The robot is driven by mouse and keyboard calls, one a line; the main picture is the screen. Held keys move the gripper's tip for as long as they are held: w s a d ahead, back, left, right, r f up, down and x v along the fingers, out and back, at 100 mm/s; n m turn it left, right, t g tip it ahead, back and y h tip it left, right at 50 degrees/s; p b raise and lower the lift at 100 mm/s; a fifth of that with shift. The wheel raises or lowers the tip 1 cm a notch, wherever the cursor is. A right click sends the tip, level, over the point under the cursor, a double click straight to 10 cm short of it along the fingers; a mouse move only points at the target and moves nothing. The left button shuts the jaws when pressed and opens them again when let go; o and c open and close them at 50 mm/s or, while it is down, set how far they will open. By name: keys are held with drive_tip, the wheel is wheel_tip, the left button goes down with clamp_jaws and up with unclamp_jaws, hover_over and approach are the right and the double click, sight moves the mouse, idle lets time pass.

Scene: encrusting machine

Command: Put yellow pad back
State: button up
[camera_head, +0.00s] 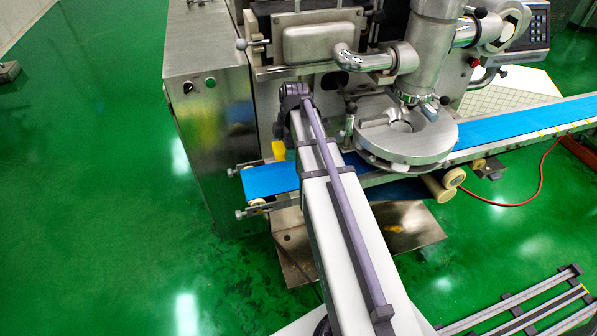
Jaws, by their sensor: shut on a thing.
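A small yellow pad (279,150) shows just left of my arm, above the left end of the blue conveyor belt (270,180). My gripper (280,132) is at the far end of my arm, mostly hidden behind the arm's wrist. It is shut on the yellow pad, with only a dark bit of it showing above the pad. The pad's right part is hidden by my arm. I cannot tell whether the pad touches the machine behind it.
The steel machine cabinet (208,125) stands close on the left. The round steel turntable (408,138) and nozzle are to the right of my arm. The belt (520,122) runs on to the right. Green floor is open at left; a slatted rack (525,305) lies at lower right.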

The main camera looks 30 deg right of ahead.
sight(288, 175)
wheel_tip(288, 175, down, 10)
drive_tip(key=b, duration=0.8)
drive_tip(key=shift+a+b, duration=0.1)
drive_tip(key=shift+b, duration=0.3)
drive_tip(key=shift+r+p, duration=0.3)
drive_tip(key=shift+f, duration=0.2)
drive_tip(key=o, duration=0.9)
drive_tip(key=shift+r, duration=0.15)
